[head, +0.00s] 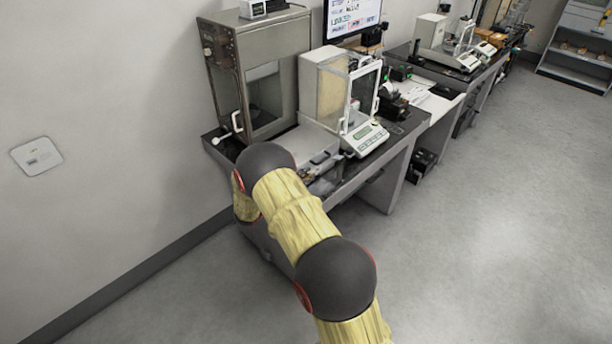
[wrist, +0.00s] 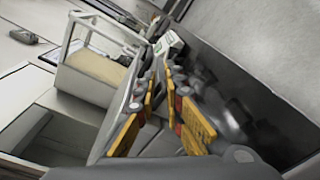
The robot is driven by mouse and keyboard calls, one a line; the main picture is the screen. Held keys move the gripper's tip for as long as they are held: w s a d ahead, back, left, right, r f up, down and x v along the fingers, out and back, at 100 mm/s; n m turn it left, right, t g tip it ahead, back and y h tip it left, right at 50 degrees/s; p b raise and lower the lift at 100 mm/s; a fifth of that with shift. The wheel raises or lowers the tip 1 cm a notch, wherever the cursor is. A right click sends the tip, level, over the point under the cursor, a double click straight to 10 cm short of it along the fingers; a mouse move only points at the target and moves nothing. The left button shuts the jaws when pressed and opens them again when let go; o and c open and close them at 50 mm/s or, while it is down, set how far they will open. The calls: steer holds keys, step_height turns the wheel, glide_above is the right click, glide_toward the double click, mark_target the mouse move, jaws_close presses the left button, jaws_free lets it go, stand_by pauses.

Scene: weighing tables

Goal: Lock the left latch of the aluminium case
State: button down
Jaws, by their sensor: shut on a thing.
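The aluminium case (head: 303,139) is a pale grey box on the near table, left of the balance. Dark fittings show on its front edge, but I cannot make out the left latch clearly. My gripper (wrist: 160,72) has yellow finger pads and reaches in along the case's front. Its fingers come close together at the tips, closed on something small. My arm hides most of the gripper in the head view. What lies between the fingertips is too blurred to identify, and whether the latch is locked cannot be seen.
A glass-sided balance (head: 362,100) stands right of the case; it also shows in the wrist view (wrist: 92,62). A tall metal cabinet (head: 262,80) stands behind the case, near the wall. The floor (head: 490,210) to the right is clear.

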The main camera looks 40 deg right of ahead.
steer(key=shift+s+a+f, duration=0.1)
steer(key=shift+s+f, duration=0.1)
steer(key=shift+f, duration=0.35)
steer(key=c, duration=2)
jaws_free()
steer(key=shift+w+r, duration=0.1)
steer(key=shift+c, duration=0.2)
steer(key=shift+o, duration=0.3)
steer(key=shift+w+r, duration=0.1)
steer(key=shift+r, duration=0.1)
steer(key=s+a, duration=0.1)
steer(key=a, duration=1.1)
steer(key=shift+r, duration=0.4)
steer(key=shift+s, duration=0.1)
